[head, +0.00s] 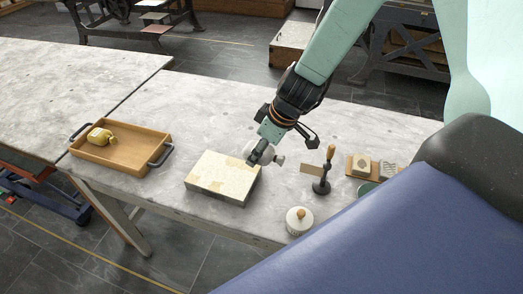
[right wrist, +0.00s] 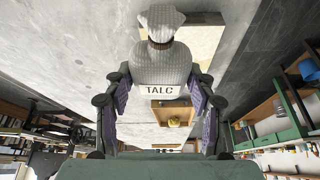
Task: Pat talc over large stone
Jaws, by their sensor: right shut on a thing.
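The large stone (head: 222,178) is a thick cream slab lying flat near the front edge of the table. Its top is pale with some tan patches. It also shows partly in the right wrist view (right wrist: 207,45), behind the talc bag. My right gripper (head: 264,152) is over the stone's right back corner. In the right wrist view its fingers (right wrist: 160,103) are shut on a grey-white tied cloth talc bag (right wrist: 160,65) labelled TALC. In the head view the bag is mostly hidden by the gripper, so contact with the stone cannot be told. My left gripper is not in view.
A wooden tray (head: 146,160) with dark handles and a yellow object (head: 100,136) stands left of the stone. A wooden-handled tool on a stand (head: 322,186), a round lidded pot (head: 299,222) and a small block (head: 361,165) stand right. The table (head: 190,105) behind is clear.

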